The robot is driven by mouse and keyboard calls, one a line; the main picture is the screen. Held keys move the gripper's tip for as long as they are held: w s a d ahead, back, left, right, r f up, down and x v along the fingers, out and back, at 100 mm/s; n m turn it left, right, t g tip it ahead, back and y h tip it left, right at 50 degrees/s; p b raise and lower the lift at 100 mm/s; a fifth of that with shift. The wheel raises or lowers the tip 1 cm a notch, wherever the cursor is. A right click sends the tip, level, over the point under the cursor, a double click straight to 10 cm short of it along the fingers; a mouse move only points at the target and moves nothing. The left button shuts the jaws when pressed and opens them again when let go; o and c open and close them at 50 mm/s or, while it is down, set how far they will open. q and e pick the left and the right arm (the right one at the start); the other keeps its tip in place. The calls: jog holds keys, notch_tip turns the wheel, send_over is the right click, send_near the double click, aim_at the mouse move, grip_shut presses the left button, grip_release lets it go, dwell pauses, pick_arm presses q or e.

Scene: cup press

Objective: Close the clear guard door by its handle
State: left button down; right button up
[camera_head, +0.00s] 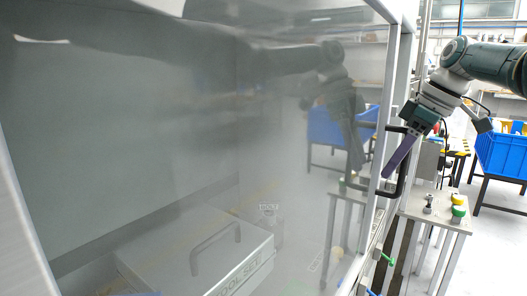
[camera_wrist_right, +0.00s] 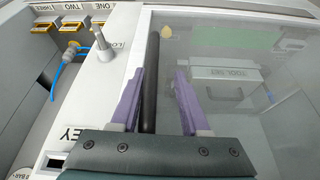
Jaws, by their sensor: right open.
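The clear guard door (camera_head: 170,130) fills most of the head view as a hazy, reflective panel with a pale frame; it also covers the right side of the right wrist view (camera_wrist_right: 250,115). Its black bar handle (camera_head: 402,180) is on the door's right edge. My right gripper (camera_head: 388,174) is at the handle with purple fingers. In the wrist view the handle (camera_wrist_right: 152,65) runs between the two open fingers (camera_wrist_right: 160,73), nearer the left one, with a gap to the right one. I cannot tell whether either finger touches it. My left gripper is not in view.
Behind the door is a grey tool set case (camera_head: 240,262). A small table (camera_head: 455,222) with green and yellow buttons stands at right, near a blue bin (camera_head: 503,155).

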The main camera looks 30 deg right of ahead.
jog(key=shift+d, duration=0.15)
jog(key=v, duration=1)
dwell(0.4)
